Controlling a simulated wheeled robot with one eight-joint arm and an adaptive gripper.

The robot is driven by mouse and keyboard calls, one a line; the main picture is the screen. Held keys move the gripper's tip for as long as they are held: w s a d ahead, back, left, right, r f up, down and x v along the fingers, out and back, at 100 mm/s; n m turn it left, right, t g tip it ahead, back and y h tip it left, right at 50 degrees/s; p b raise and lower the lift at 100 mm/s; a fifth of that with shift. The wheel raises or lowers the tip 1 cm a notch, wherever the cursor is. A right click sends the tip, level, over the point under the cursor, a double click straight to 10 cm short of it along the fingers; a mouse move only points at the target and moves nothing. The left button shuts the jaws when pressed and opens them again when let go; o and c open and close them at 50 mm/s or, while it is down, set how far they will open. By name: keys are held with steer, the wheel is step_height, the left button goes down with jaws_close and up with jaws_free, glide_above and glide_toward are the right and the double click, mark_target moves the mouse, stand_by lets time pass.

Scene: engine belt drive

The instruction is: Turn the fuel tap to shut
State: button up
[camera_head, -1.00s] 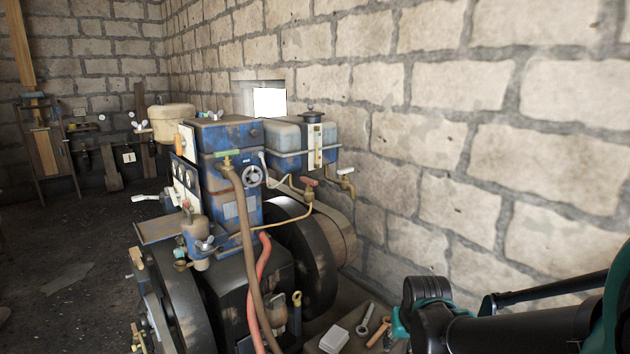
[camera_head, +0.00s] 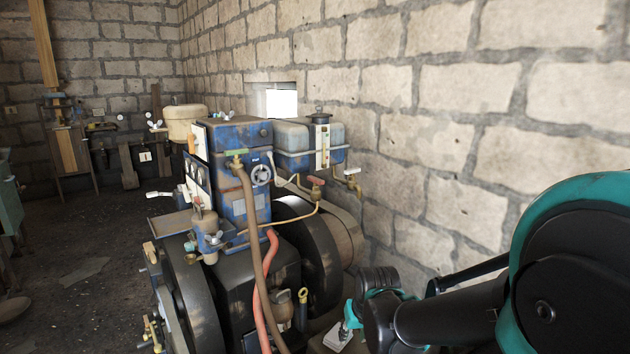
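The engine's fuel tank (camera_head: 296,135) is a grey-blue box with an upright level gauge (camera_head: 323,146), mounted against the wall. A small tap with a red handle (camera_head: 317,181) sits on the thin copper pipe (camera_head: 285,222) below the tank. A second brass tap (camera_head: 353,180) hangs at the tank's right side. I cannot tell for sure which one is the fuel tap, or whether either is open. My arm, black and teal, fills the lower right, below and right of both taps and apart from them. My gripper's fingers do not show.
A black flywheel (camera_head: 312,262) stands below the taps. A white box (camera_head: 338,338) lies low by my arm. The stone wall (camera_head: 430,140) bounds the right side.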

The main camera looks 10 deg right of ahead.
steer(key=w+a+r+m+t+y, duration=0.15)
steer(key=w+a+r+y, duration=0.3)
steer(key=w, duration=0.45)
steer(key=m+t+y, duration=0.4)
steer(key=m+t, duration=0.6)
glide_toward(316, 178)
steer(key=x, duration=0.9)
steer(key=shift+w+a+f, duration=0.3)
steer(key=shift+a+f, duration=0.05)
steer(key=shift+f, duration=0.05)
jaws_close()
